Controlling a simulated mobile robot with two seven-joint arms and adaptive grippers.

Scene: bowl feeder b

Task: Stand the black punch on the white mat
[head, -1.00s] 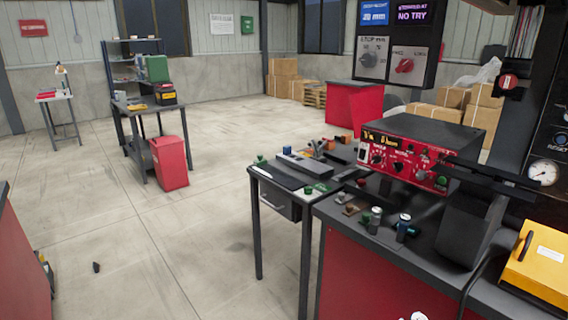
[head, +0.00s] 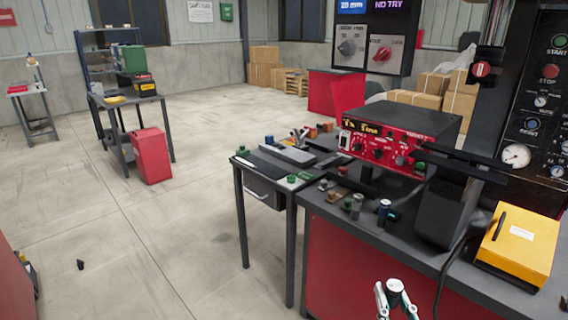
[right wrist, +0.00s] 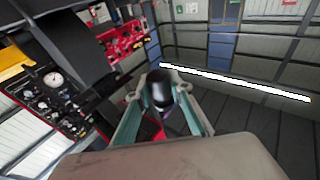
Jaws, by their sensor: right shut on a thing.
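My right gripper (head: 392,296) is at the bottom of the head view, in front of the red-fronted bench. In the right wrist view its two fingers (right wrist: 160,105) are shut on a short, dark cylinder, which I take for the black punch (right wrist: 160,90). Only the punch's pale, shiny top (head: 395,286) shows in the head view, and it looks roughly upright. It is held in the air, clear of the bench. I cannot make out a white mat for certain in either view. My left gripper is not in view.
The bench holds a red-fronted control unit (head: 385,152), a yellow box (head: 518,240) and small cylinders, including a blue-topped one (head: 384,210). A side table with a dark mat (head: 262,163) adjoins it. A small black object (head: 80,265) lies on the otherwise open floor.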

